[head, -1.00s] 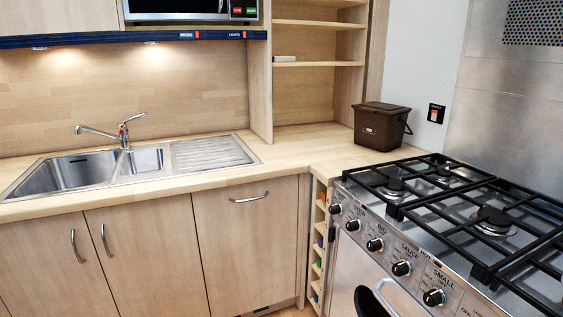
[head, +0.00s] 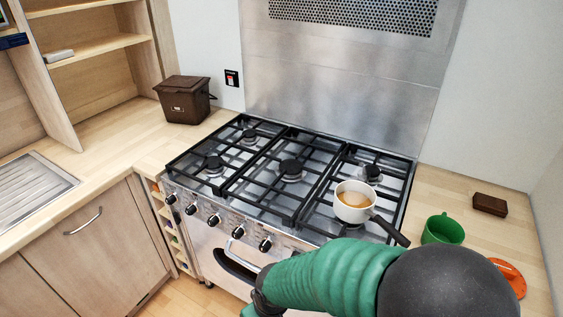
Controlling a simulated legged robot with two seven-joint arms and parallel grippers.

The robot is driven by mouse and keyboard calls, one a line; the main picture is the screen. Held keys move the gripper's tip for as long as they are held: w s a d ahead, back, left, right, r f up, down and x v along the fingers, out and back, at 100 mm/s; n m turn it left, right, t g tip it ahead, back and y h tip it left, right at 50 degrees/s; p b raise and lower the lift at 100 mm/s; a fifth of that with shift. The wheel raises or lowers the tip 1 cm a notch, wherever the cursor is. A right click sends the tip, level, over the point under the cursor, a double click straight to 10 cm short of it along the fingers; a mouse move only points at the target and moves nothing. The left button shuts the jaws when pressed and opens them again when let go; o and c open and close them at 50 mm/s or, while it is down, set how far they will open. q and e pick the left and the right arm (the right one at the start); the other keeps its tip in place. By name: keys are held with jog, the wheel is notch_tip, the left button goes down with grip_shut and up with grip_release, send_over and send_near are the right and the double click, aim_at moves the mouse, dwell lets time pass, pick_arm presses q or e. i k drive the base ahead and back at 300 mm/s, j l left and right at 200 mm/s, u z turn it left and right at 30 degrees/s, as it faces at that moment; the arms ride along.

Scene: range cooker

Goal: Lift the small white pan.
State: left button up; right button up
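The small white pan (head: 354,212) stands on the front right burner grate of the cooker in the head view. It looks upright, and something orange-brown shows inside it. Its dark handle (head: 391,231) points toward the lower right, over the cooker's right front edge. One of my arms, with a green ribbed sleeve and a dark grey rounded joint, crosses the bottom of the view in front of the cooker. It shows apart from the pan. Its gripper is below the picture's edge. My other gripper is not seen either.
The black grates (head: 262,165) cover the cooker top. Right of it, the counter holds a green mug (head: 442,230), an orange item (head: 509,277) and a small brown block (head: 490,204). A brown bin (head: 184,103) stands on the left counter. A steel panel (head: 340,75) rises behind the cooker.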

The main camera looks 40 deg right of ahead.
aim_at(354, 202)
jog(key=z, duration=1.75)
